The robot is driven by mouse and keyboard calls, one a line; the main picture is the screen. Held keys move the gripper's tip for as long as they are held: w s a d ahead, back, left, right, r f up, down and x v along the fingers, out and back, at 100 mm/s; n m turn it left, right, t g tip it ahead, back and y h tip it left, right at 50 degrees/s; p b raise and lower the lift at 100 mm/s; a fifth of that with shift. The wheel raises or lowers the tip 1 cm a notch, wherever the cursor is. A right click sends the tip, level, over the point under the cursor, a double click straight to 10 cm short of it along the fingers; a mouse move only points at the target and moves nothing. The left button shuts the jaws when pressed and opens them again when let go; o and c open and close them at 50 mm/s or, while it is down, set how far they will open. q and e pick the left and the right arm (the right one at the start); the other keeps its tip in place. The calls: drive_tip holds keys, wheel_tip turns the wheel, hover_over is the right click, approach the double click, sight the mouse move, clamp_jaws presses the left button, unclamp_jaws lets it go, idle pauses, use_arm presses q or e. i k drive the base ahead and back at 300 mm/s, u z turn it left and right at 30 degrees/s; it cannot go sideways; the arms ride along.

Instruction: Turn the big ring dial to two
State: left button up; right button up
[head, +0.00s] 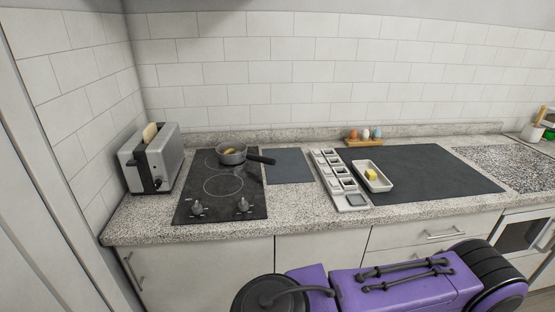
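A black hob (215,212) is set in the counter at the left. A large ring outline (223,196) shows at its front; a dark pan (232,156) covers much of the rear cooking zone. Two grey dials stand along the hob's front edge: the left dial (197,207) and the right dial (243,205). Their markings are too small to read, and I cannot tell which serves the big ring. Neither of my grippers is in view.
The pan's black handle (262,160) points right, past the hob. A toaster (152,160) with bread stands left of the hob. To the right are a dark slab (288,167), a compartment tray (325,177), a white dish (384,182) and a large dark mat (440,170).

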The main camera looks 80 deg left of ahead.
sight(243, 206)
drive_tip(key=i, duration=0.7)
drive_tip(key=u, duration=2.75)
